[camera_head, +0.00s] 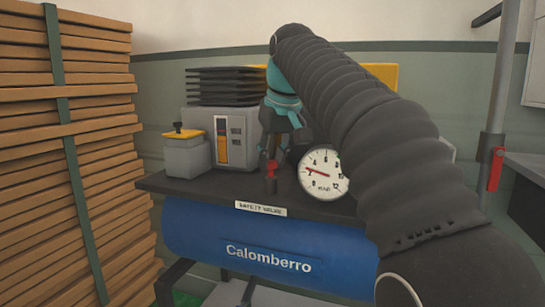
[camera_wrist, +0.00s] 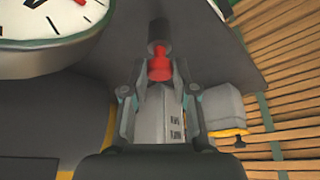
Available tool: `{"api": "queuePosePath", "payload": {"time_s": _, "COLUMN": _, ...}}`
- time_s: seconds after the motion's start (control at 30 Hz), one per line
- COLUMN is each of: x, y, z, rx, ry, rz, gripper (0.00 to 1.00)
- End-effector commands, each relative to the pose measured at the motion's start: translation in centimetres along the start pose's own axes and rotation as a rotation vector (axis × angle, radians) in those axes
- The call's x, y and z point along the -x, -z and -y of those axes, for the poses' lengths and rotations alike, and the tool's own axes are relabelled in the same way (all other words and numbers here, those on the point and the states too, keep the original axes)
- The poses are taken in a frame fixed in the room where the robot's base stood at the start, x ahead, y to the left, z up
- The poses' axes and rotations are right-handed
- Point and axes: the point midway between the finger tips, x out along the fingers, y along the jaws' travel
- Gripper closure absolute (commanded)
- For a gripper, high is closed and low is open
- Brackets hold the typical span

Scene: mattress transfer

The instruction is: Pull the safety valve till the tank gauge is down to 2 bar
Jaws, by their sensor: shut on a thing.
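The safety valve is a red fitting (camera_head: 271,173) on the dark top of the blue tank (camera_head: 230,248), above a "SAFETY VALVE" label (camera_head: 261,209). My gripper (camera_head: 272,156) reaches down from above and is shut on this valve. In the wrist view the red valve (camera_wrist: 160,66) sits between my two fingertips, with a dark cylinder beyond it. The white tank gauge (camera_head: 323,186) stands just right of the valve. Its red needle points left and slightly up, low on the scale, near 2; the small figures prevent an exact reading. The wrist view cuts off the gauge (camera_wrist: 40,25).
A grey machine (camera_head: 212,120) with stacked black plates and a small yellow-topped grey box (camera_head: 186,155) stand left of my gripper. Stacked wooden slats (camera_head: 95,140) fill the left side. A grey post with a red handle (camera_head: 496,168) stands at right.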

Motion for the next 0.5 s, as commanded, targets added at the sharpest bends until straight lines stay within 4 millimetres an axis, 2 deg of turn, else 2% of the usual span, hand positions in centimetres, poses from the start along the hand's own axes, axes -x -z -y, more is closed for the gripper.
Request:
{"api": "queuePosePath", "payload": {"time_s": 0.2, "x": 1.5, "y": 0.6, "z": 0.0, "rx": 0.000, "ry": 0.000, "rz": 0.000, "gripper": 1.00}}
{"api": "queuePosePath", "payload": {"time_s": 0.5, "x": 1.4, "y": 0.6, "z": 0.0, "rx": 0.000, "ry": 0.000, "rz": -0.002, "gripper": 1.00}}
